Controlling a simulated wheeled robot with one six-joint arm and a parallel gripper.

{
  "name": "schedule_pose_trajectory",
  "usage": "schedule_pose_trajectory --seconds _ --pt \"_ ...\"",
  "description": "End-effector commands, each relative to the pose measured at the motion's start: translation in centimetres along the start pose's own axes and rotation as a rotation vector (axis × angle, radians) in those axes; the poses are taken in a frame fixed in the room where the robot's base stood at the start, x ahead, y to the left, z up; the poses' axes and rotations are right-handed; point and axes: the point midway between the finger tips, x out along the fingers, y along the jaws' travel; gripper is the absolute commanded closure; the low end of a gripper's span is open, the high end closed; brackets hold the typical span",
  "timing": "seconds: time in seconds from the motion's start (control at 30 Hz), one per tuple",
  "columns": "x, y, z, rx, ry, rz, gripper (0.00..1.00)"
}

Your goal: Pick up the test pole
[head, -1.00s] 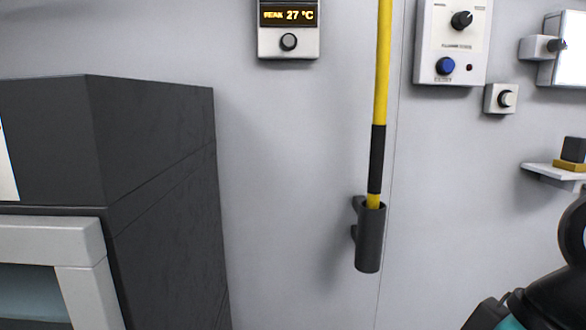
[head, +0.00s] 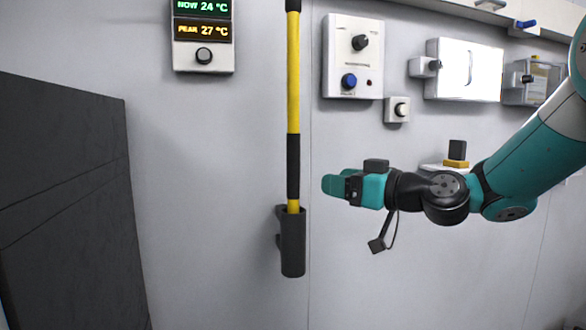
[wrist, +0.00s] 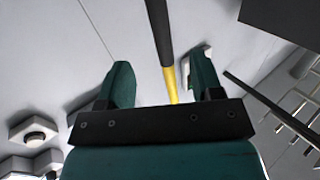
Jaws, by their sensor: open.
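The test pole (head: 293,95) is yellow with black grip sections and stands upright against the wall. Its lower end sits in a dark cup holder (head: 292,245) fixed to the wall. My gripper (head: 328,187) is to the right of the pole's lower black section, apart from it in the head view. In the wrist view my gripper (wrist: 160,84) is open, with its two teal fingers spread. There the pole (wrist: 160,35) shows beyond the fingertips, between them and nearer the right finger. Nothing is held.
A temperature display (head: 203,35) is on the wall left of the pole. A control panel (head: 352,57), a small knob box (head: 397,109) and a white cabinet (head: 470,70) are to the right. A dark cabinet (head: 65,210) stands at left. A small shelf (head: 432,168) is behind my arm.

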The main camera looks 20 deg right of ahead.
Motion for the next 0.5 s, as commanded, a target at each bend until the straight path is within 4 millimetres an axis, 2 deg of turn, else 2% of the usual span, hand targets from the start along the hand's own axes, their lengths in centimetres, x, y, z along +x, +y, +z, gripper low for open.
schedule_pose_trajectory --seconds 0.1,0.3,0.5 --pt "3.0 -0.2 -0.6 0.002 -0.003 -0.007 0.4" --pt "7.0 -0.2 -0.5 0.003 -0.004 -0.006 0.4" --pt "8.6 -0.1 -0.2 0.001 -0.003 -0.002 0.4"
